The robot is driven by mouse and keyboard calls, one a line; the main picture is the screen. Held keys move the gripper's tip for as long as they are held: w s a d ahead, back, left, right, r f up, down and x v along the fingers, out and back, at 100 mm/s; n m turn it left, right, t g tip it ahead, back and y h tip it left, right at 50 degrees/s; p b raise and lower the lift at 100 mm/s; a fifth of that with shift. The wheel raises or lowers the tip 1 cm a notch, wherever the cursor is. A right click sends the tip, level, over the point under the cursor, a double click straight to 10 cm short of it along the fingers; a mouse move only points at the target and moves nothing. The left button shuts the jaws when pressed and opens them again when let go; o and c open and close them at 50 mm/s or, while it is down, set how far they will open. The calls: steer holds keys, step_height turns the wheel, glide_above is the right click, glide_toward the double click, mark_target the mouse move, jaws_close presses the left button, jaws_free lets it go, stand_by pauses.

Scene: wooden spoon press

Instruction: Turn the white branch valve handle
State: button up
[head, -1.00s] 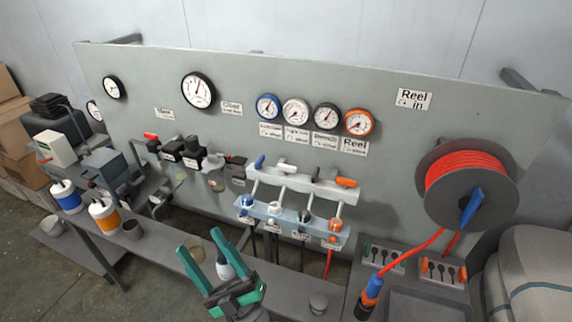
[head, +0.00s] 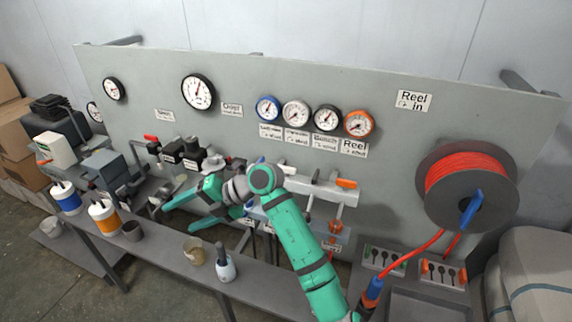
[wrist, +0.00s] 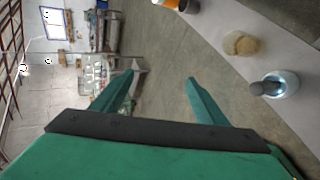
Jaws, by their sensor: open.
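The white branch valve handle (head: 289,169) is on the row of branch valves on the panel in the head view. It shows just right of my arm's teal joint. The black handle (head: 316,174) and orange handle (head: 346,184) are to its right. The blue handle and much of the lower valve block are hidden behind my arm. My gripper (head: 178,219) is left of the valves, pointing left above the bench and apart from the handle. In the wrist view, its fingers (wrist: 161,79) are spread with nothing between them. The valves do not show there.
A reel with red hose (head: 466,185) is at right. Black valve fittings (head: 190,155) project from the panel near my gripper.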

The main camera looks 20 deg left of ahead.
steer(key=w+d+t+h, duration=0.2)
steer(key=w+d+h, duration=0.1)
steer(key=w, duration=0.3)
steer(key=m+t+h, duration=0.5)
steer(key=t+h, duration=0.2)
steer(key=h, duration=0.1)
glide_toward(287, 167)
steer(key=x, duration=0.8)
steer(key=shift+w+f, duration=0.1)
steer(key=c, duration=1.1)
steer(key=shift+o, duration=0.2)
